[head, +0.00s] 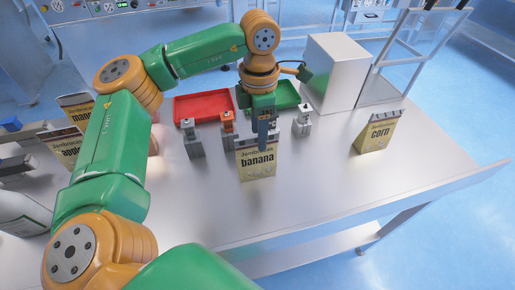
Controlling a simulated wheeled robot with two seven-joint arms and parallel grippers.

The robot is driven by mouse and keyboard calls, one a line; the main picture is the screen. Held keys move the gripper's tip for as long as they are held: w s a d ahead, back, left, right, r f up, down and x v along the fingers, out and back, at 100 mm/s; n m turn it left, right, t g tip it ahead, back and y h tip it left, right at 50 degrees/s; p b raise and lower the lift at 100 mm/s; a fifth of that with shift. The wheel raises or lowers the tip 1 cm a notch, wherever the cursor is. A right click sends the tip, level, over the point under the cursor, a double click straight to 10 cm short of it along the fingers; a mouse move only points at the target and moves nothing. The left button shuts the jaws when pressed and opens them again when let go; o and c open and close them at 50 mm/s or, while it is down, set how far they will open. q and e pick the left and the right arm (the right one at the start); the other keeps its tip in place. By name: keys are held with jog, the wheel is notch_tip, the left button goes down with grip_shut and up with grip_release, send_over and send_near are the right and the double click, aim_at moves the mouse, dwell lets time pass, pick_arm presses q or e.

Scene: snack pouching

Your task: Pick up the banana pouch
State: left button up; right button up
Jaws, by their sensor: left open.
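The banana pouch (257,170) stands upright on the metal table, a yellow pack with a dark "banana" label. My left gripper (263,146) points down right at the top of the pouch and covers part of its upper edge. Its jaws are open; I cannot tell whether the pouch top is between them. My right gripper is not in the head view.
A corn pouch (378,133) stands at the right of the table (330,200). Apple (62,150) and mango (76,108) pouches stand at the left. A red tray (203,106), a green tray (286,94), small fixtures (193,142) and a white box (335,75) are behind.

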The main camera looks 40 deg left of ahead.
aim_at(257, 156)
pick_arm(q)
jog(key=f, duration=0.2)
jog(key=f+p, duration=0.1)
jog(key=f, duration=0.1)
jog(key=shift+s+a+f, duration=0.1)
jog(key=shift+s+f, duration=0.05)
jog(key=shift+s, duration=0.05)
grip_shut()
dwell(1.1)
